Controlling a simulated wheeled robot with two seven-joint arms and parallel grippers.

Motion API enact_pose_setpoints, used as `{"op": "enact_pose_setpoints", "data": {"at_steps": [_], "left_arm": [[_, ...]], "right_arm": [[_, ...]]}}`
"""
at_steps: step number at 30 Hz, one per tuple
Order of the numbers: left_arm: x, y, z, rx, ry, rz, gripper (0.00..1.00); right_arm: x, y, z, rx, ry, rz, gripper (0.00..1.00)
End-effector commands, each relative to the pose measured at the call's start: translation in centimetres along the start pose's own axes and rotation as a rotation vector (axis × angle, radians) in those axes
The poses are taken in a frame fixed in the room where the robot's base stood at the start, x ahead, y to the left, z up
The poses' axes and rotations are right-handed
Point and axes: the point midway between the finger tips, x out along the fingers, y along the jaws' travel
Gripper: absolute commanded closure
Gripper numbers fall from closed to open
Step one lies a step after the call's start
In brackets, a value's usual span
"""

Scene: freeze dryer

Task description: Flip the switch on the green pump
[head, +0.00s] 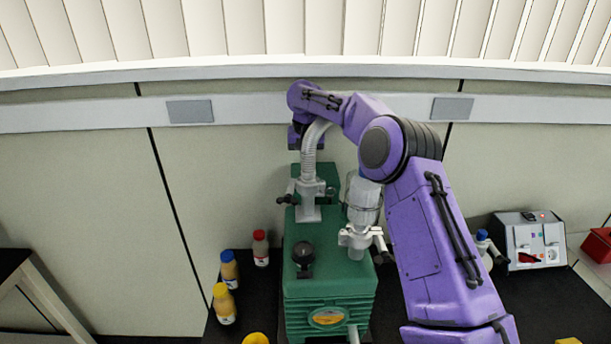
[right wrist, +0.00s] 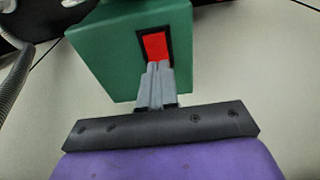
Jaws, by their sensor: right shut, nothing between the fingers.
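The green pump (head: 330,278) stands on the black bench in the middle of the head view. Its end face (right wrist: 115,70) fills the upper middle of the right wrist view. On that face is a red switch (right wrist: 155,46) in a black frame. My right gripper (right wrist: 154,68) is shut and empty, with its fingertips at the lower edge of the switch; I cannot tell whether they touch it. In the head view my purple right arm reaches over to the pump's far end, and the gripper itself is hidden there. My left gripper is not in view.
A ribbed grey hose (head: 309,158) and a clear vessel (head: 363,199) rise from the pump's top. Bottles with red (head: 261,248), blue (head: 229,269) and yellow (head: 223,303) caps stand to its left. A control box (head: 531,240) stands at the right. The wall is close behind.

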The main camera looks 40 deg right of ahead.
Motion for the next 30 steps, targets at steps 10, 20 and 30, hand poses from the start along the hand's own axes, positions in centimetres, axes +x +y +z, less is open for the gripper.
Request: {"op": "enact_pose_setpoints", "data": {"at_steps": [10, 20, 30], "left_arm": [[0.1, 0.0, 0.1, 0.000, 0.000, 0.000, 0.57], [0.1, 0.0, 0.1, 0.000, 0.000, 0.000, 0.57], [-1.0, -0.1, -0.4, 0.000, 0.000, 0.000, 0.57]], "right_arm": [[0.5, 0.0, 0.1, -0.001, 0.000, 0.001, 1.00], [0.9, 0.0, 0.2, 0.000, -0.002, 0.001, 1.00], [-2.1, 0.0, -0.3, 0.001, 0.001, 0.000, 1.00]]}}
